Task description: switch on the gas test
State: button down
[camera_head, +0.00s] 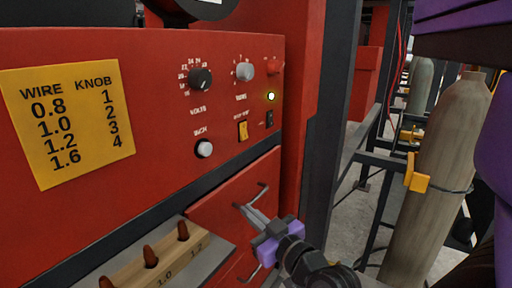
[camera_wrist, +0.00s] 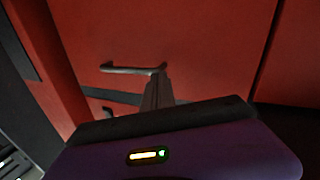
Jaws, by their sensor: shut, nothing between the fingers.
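A red machine panel (camera_head: 120,190) fills the left of the head view. A yellow rocker switch (camera_head: 243,130) sits low on its right part under a small label that I cannot read clearly. Which one is marked gas test I cannot tell. My gripper (camera_head: 240,208) is shut and empty, well below these controls, in front of the red drawers. In the wrist view, its fingertips (camera_wrist: 158,76) appear close to a drawer handle (camera_wrist: 130,70); whether they touch is unclear. The switches are not in the wrist view.
A white inch button (camera_head: 204,148), a volts knob (camera_head: 200,79), a wire knob (camera_head: 244,71) and a red knob (camera_head: 273,66) share the panel. A wooden rack (camera_head: 165,254) with brown pegs stands below. Gas cylinders (camera_head: 440,165) and dark posts are at right.

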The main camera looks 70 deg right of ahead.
jog(key=s+d+r+n+t, duration=0.1)
jog(key=s+d+r+n, duration=0.3)
jog(key=d+r, duration=0.5)
jog(key=n+t+y+b, duration=0.15)
jog(key=n+y, duration=0.25)
jog(key=n, duration=0.6)
send_near(246, 138)
jog(key=s+d, duration=0.2)
jog(key=s, duration=0.1)
jog(key=s+a+r+n, duration=0.1)
jog(key=n, duration=0.1)
jog(key=s+r+n+g+y, duration=0.1)
jog(key=n, duration=0.1)
jog(key=s+a+n+y, duration=0.1)
jog(key=s+n, duration=0.1)
jog(key=shift+s+a+r, duration=0.1)
jog(key=shift+a+r, duration=0.3)
jog(key=p+x, duration=0.1)
jog(key=x, duration=0.6)
jog(key=p+x, duration=0.1)
jog(key=x, duration=0.5)
jog(key=shift+w+f, duration=0.25)
jog(key=shift+w, duration=0.35)
jog(key=shift+f, duration=0.15)
